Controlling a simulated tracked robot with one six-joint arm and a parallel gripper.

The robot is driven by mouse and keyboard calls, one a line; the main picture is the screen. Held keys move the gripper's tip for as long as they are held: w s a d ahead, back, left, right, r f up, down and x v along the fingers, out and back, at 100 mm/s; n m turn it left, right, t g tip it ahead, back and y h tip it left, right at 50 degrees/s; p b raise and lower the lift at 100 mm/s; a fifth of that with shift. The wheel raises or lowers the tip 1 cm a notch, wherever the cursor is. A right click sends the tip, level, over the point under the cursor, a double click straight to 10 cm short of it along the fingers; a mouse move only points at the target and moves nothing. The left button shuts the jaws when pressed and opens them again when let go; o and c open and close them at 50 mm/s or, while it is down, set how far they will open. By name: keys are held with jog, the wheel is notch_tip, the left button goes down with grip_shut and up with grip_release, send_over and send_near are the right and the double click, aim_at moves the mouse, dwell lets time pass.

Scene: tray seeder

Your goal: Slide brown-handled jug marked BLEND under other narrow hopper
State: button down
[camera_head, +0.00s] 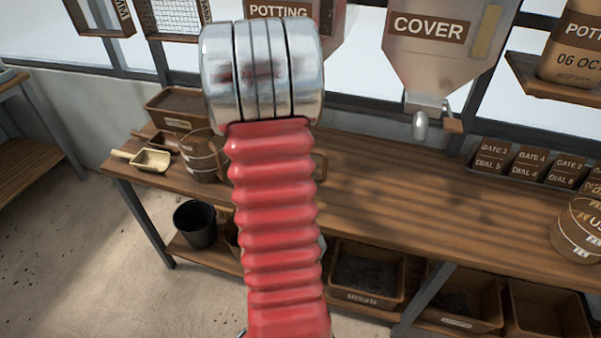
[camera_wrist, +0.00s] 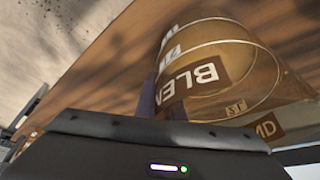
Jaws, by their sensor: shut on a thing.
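The jug marked BLEND (camera_wrist: 212,78) fills the upper right of the wrist view, a tan round body with a dark label, tilted in the picture. My gripper (camera_wrist: 163,104) is shut on the jug close to the camera; the exact grip point is mostly hidden by the dark gripper body. In the head view my red arm hides the gripper and most of what lies behind it; a brown handle (camera_head: 320,165) shows just right of the arm. The COVER hopper (camera_head: 435,65) hangs over the bench at right, with a narrow spout. The POTTING hopper (camera_head: 333,25) is partly behind my arm.
The wooden bench (camera_head: 400,185) is bare below the COVER spout. Several dial cards (camera_head: 530,165) and another jug (camera_head: 580,230) are at right. Bins (camera_head: 368,270) sit below.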

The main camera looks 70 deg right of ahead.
jog(key=c, duration=1.8)
grip_release()
jog(key=v, duration=1.3)
jog(key=shift+a+r, duration=0.15)
jog(key=shift+r, duration=0.1)
